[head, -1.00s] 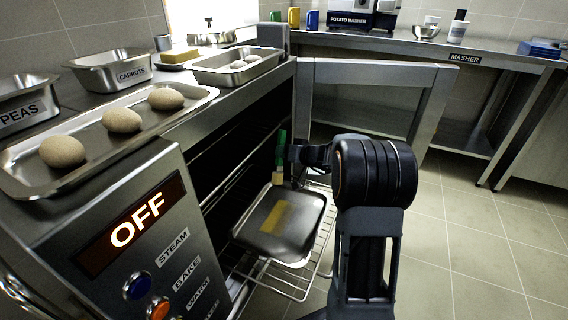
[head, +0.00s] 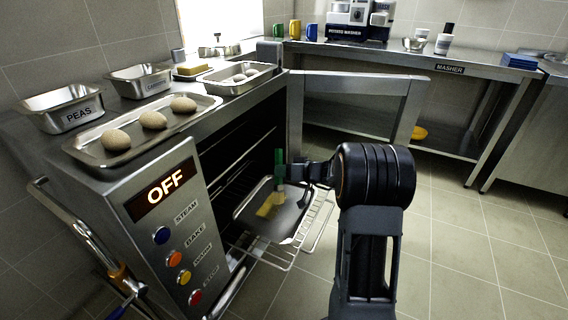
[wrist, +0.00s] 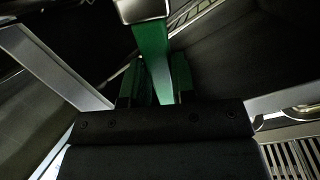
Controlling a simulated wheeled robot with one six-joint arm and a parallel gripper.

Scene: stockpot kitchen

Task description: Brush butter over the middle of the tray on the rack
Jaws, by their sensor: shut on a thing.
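A dark tray (head: 292,222) lies on the pulled-out wire rack (head: 320,213) of the open oven. A yellow butter streak (head: 268,206) marks part of its surface, left of its middle in the head view. My gripper (head: 283,171) is shut on a brush with a green handle (head: 279,158) and holds it upright over the tray. The pale brush end (head: 280,196) is low at the tray; I cannot tell whether it touches. In the wrist view the green handle (wrist: 153,50) runs between the fingers (wrist: 156,87), and the tray is hard to make out.
The oven panel (head: 180,230) reads OFF. A tray of rolls (head: 180,128), bins and a butter block (head: 192,69) stand on top. The open oven door (head: 355,82) stands behind my arm. A counter (head: 460,72) runs along the back. Floor at the right is clear.

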